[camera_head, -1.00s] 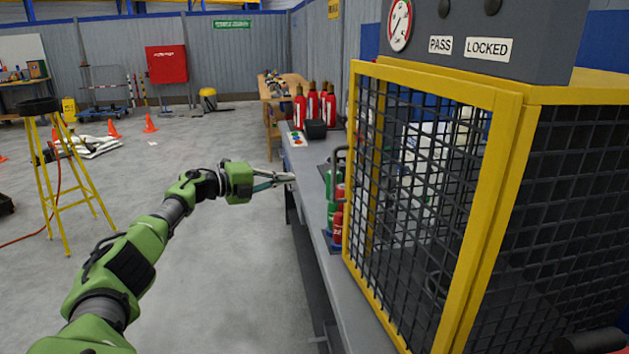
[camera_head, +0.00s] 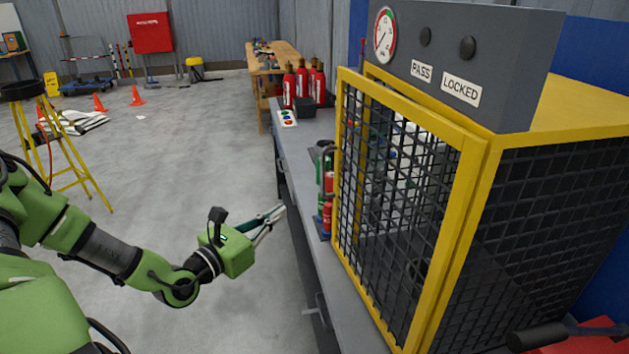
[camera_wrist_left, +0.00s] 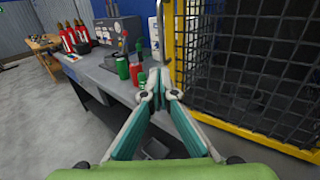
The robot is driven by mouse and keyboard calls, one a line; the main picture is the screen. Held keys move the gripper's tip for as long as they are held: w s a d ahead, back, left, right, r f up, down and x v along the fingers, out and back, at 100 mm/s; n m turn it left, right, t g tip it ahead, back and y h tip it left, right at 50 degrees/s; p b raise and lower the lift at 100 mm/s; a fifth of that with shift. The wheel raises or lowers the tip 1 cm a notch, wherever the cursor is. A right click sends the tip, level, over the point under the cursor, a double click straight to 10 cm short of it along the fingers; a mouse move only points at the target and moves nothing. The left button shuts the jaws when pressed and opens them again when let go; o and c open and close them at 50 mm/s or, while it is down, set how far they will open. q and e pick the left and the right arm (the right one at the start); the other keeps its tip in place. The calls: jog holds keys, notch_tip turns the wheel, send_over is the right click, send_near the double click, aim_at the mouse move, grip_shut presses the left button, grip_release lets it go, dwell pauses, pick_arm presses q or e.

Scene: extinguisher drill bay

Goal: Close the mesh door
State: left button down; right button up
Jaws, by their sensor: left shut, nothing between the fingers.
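The mesh door (camera_head: 458,205) has a yellow frame and black wire mesh, on the front of a cage on the grey bench. It looks slightly ajar: its far upright stands a little off the cage frame behind. My left gripper (camera_head: 281,211) is shut and empty, left of the door and beside the bench edge, not touching the door. In the left wrist view the closed fingertips (camera_wrist_left: 160,84) are in front of the bench, and the door's yellow frame (camera_wrist_left: 169,45) is just to their right.
Small red and green cylinders (camera_head: 326,205) stand on the bench (camera_head: 290,160) beside the door. Red extinguishers (camera_head: 302,86) are farther back. A dark panel with a gauge (camera_head: 385,35) tops the cage. A yellow stool (camera_head: 62,150) stands left; the floor between is clear.

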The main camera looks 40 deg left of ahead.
pick_arm(q)
jog(key=b, duration=0.2)
send_near(321, 183)
jog(key=w, duration=0.1)
jog(key=w+p, duration=0.1)
jog(key=w, duration=0.1)
jog(key=w+p, duration=0.1)
jog(key=w, duration=0.1)
jog(key=shift+d+r, duration=0.1)
jog(key=shift+r, duration=0.2)
jog(key=shift+w+f+p, duration=0.2)
jog(key=shift+w+p, duration=0.25)
jog(key=shift+w, duration=0.6)
